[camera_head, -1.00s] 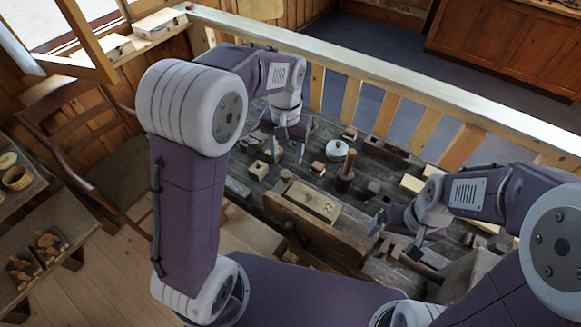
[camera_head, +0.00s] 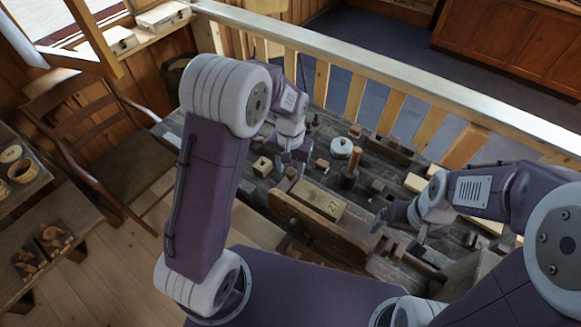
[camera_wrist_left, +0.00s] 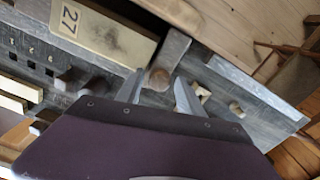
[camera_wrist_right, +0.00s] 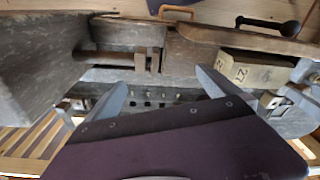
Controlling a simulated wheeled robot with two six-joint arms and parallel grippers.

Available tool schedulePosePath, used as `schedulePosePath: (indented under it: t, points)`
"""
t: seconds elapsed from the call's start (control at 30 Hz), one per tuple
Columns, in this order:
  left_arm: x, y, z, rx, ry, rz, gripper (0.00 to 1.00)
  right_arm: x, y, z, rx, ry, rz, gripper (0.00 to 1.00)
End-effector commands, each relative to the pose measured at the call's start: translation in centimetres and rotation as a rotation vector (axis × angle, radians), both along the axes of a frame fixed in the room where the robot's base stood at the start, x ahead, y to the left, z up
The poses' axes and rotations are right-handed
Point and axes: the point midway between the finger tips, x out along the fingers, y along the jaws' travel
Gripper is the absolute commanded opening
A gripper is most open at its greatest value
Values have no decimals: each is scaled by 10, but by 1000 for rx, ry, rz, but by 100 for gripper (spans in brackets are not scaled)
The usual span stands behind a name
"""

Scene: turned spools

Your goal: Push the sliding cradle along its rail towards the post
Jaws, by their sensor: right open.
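My left gripper (camera_head: 290,166) is low over the bench, just behind the left end of a pale block marked 27 (camera_head: 318,199). An upright brown post (camera_head: 349,168) stands to the right of my left gripper. My right gripper (camera_head: 381,220) is open and empty above the bench's right part; its fingers (camera_wrist_right: 160,80) are wide apart.
A white round lidded thing (camera_head: 342,148) stands behind the post. A pale cube with a hole (camera_head: 262,166) sits left of my left gripper. Several small blocks crowd the bench. A pale railing (camera_head: 400,85) runs behind it, and a chair (camera_head: 120,150) stands left.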

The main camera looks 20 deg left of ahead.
Motion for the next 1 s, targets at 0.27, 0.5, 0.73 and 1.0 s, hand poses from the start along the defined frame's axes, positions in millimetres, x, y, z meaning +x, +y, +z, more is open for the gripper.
schedulePosePath:
  t: [0.27, 0.5, 0.73, 1.0]
  points:
    - [0, 0, 0, 0, -1, 0, 0, 0, 0, 0, 0, 0, 0, 100]
    - [1, 0, 0, 0, -3, 0, 0, 0, 0, 0, 0, 0, 0, 100]
    - [1, 0, 0, 0, -4, 0, 0, 0, 0, 0, 0, 0, 0, 100]
    - [1, 0, 0, 0, -5, 0, 0, 0, 0, 0, 0, 0, 0, 100]
